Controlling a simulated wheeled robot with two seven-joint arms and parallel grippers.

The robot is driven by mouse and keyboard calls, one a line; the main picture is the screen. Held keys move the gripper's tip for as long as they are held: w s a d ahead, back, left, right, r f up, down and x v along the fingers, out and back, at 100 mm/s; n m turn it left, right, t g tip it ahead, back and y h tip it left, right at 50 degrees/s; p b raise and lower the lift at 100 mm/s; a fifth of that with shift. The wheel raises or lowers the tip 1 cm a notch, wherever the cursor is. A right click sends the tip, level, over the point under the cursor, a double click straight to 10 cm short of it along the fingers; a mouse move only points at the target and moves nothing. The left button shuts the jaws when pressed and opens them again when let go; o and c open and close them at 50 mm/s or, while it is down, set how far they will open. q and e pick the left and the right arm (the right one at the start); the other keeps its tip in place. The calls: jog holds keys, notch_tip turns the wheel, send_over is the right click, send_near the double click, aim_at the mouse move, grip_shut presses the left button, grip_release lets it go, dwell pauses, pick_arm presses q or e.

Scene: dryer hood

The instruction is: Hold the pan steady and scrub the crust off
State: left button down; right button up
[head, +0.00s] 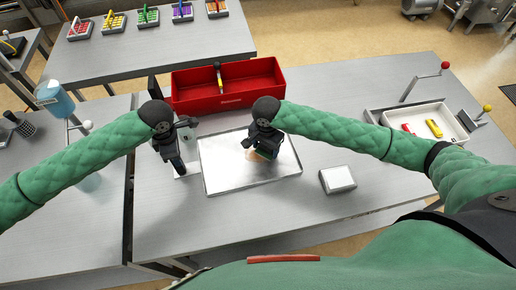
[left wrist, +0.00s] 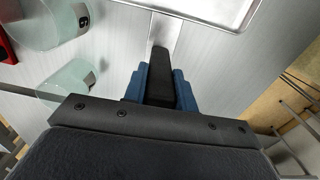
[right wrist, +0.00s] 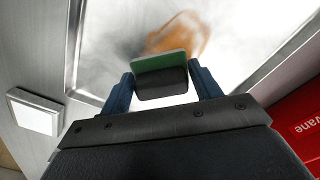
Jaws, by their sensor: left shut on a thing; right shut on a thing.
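The pan (head: 225,177) is a shallow, rectangular metal tray lying flat on the table. A brown-orange crust patch (right wrist: 182,35) shows on its floor in the right wrist view. My left gripper (head: 176,160) is at the pan's left side, shut on the pan's dark handle (left wrist: 161,75); the handle's pale metal strip runs to the pan's rim. My right gripper (head: 260,145) is over the pan, shut on a scrubber with a dark grip (right wrist: 160,85) and a green pad (right wrist: 160,61). The pad is at the crust's near edge; I cannot tell if it touches.
A red toolbox (head: 225,98) stands behind the pan. A small white-topped block (head: 338,179) lies to the right. A white tray (head: 450,122) with red and yellow items is farther right. The table front is clear.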

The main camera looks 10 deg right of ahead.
aim_at(247, 156)
pick_arm(q)
jog(key=shift+f, duration=0.15)
pick_arm(e)
jog(key=shift+w+d, duration=0.1)
jog(key=shift+d, duration=2.6)
jog(key=shift+s+a, duration=0.2)
jog(key=shift+a, duration=2.9)
jog(key=shift+s+a, duration=0.15)
jog(key=shift+a, duration=2.9)
jog(key=shift+w, duration=0.4)
jog(key=shift+w+d+f, duration=0.15)
jog(key=shift+d+f, duration=0.05)
jog(key=shift+d, duration=0.05)
jog(key=shift+d+r, duration=0.15)
jog(key=shift+d, duration=1)
jog(key=shift+w+d, duration=0.15)
jog(key=shift+d, duration=2.2)
jog(key=shift+w+d, duration=0.1)
jog(key=shift+d, duration=2.2)
jog(key=shift+a, duration=0.35)
jog(key=shift+s+a+r, duration=0.1)
jog(key=shift+s+a, duration=0.05)
jog(key=shift+a, duration=2.75)
jog(key=shift+s+a, duration=0.15)
jog(key=shift+a, duration=2.75)
notch_tip(247, 156, up, 8)
jog(key=shift+d+r, duration=0.1)
